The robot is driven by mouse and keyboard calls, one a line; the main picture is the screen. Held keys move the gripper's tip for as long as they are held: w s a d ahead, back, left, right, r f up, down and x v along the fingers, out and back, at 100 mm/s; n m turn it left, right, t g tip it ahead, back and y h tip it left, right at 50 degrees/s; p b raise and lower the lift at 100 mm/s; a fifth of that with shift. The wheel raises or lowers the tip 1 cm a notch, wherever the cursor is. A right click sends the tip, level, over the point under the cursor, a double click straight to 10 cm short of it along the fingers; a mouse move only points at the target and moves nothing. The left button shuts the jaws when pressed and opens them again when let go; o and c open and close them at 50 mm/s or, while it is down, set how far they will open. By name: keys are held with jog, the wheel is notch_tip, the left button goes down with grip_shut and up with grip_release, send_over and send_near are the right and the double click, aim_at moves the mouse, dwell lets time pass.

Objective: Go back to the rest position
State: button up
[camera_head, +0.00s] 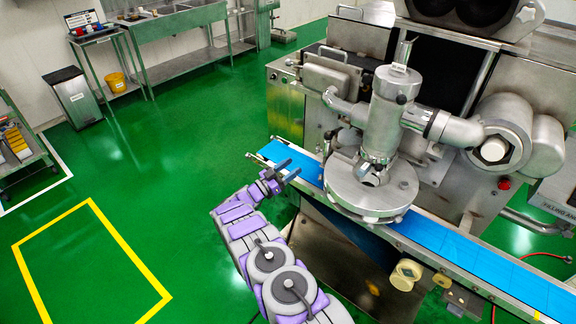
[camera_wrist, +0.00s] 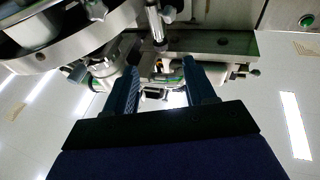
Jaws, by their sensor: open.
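My gripper (camera_head: 284,172) is open and empty in the head view. It is at the end of my purple and grey arm, beside the left end of the blue conveyor belt (camera_head: 446,243). In the wrist view my gripper (camera_wrist: 165,75) shows two dark fingers spread apart with nothing between them. The encrusting machine (camera_head: 385,120) stands to the right of the gripper, with its round metal disc (camera_head: 345,196) over the belt. Parts of the machine (camera_wrist: 60,30) fill the upper left of the wrist view.
Green floor is open to the left, with a yellow marked rectangle (camera_head: 143,262). A shelf cart (camera_head: 18,150) stands at the left edge. A grey bin (camera_head: 74,98), a small table (camera_head: 95,36) with a yellow bucket (camera_head: 116,83) and a steel sink counter (camera_head: 180,25) line the back.

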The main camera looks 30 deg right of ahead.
jog(key=w+a+r+n+t+y, duration=0.4)
jog(key=w+a+r+t+y, duration=0.15)
jog(key=w+r, duration=0.25)
jog(key=w+a+r+n+t+y, duration=0.4)
jog(key=w+a+r+t+y, duration=0.15)
jog(key=w+r, duration=0.25)
jog(key=s+a+r+n+y, duration=0.3)
jog(key=s+a+r+y, duration=0.1)
jog(key=a, duration=0.3)
jog(key=s+a+r+n+y, duration=0.2)
jog(key=s+a+r+y, duration=0.2)
jog(key=a+y, duration=0.15)
jog(key=s+a+n+g+y, duration=0.1)
jog(key=s+a+n+g, duration=0.2)
jog(key=s, duration=1)
jog(key=s+a+n+g+y, duration=0.15)
jog(key=s+a+g, duration=0.3)
jog(key=s, duration=0.75)
jog(key=s+d+f+g+h, duration=0.1)
jog(key=s+d+g, duration=0.1)
jog(key=s, duration=1.5)
jog(key=s+d+f+g, duration=0.1)
jog(key=s+d+g, duration=0.2)
jog(key=s, duration=1.5)
jog(key=shift+s+d+f+g+h, duration=0.15)
jog(key=shift+s+f+g+h, duration=0.2)
jog(key=shift+g, duration=0.7)
